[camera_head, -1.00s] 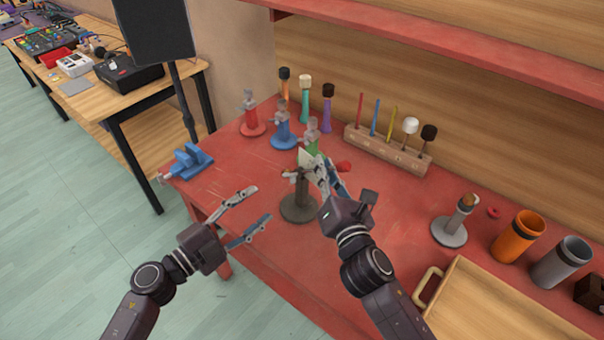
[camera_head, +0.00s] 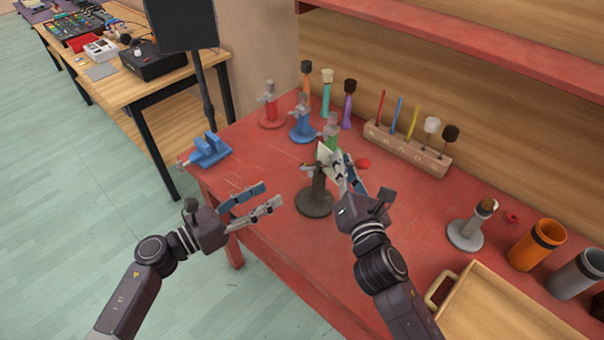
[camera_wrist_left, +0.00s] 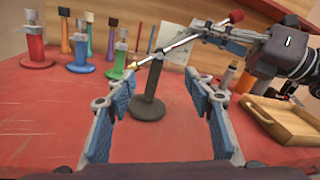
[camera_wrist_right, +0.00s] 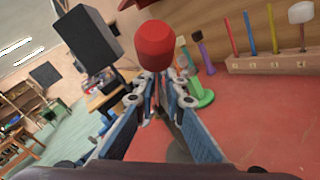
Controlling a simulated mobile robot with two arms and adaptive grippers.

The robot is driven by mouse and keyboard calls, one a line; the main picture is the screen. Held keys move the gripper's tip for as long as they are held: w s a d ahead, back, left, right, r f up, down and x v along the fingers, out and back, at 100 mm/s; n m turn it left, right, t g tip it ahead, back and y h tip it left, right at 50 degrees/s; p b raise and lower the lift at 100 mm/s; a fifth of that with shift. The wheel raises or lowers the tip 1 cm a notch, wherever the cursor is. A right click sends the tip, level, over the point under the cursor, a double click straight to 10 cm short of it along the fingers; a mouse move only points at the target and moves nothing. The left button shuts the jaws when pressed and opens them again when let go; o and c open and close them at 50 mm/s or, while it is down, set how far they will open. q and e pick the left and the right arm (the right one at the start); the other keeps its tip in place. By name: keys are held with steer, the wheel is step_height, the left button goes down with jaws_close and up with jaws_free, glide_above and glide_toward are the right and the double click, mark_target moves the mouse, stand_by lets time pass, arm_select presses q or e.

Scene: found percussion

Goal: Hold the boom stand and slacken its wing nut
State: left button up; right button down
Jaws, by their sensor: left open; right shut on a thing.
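The dark grey boom stand (camera_head: 314,203) stands upright on the red table, with a round base and a single post. In the left wrist view its post (camera_wrist_left: 149,90) carries a thin slanted boom (camera_wrist_left: 178,46) with a red end (camera_wrist_left: 237,16). A small brass-coloured piece (camera_wrist_left: 132,66), perhaps the wing nut, shows near the post top.
Red (camera_head: 271,115), blue (camera_head: 303,131) and green (camera_head: 331,130) stands are behind. A blue vise (camera_head: 209,150) sits at the left corner. A wooden rack (camera_head: 406,149), a grey stand (camera_head: 465,236), cups (camera_head: 536,245) and a wooden tray (camera_head: 505,310) lie right.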

mark_target(304, 173)
arm_select(q)
steer(key=w+d+m, duration=0.1)
steer(key=w+d, duration=0.1)
steer(key=d, duration=0.1)
steer(key=w+d+m, duration=0.1)
steer(key=w+d, duration=0.1)
steer(key=d, duration=0.1)
steer(key=w+d+m, duration=0.1)
steer(key=w+d, duration=0.1)
steer(key=d, duration=0.1)
steer(key=shift+w+d+m, duration=0.35)
steer(key=shift+d+m, duration=0.05)
steer(key=shift+c, duration=0.7)
steer(key=c, duration=1)
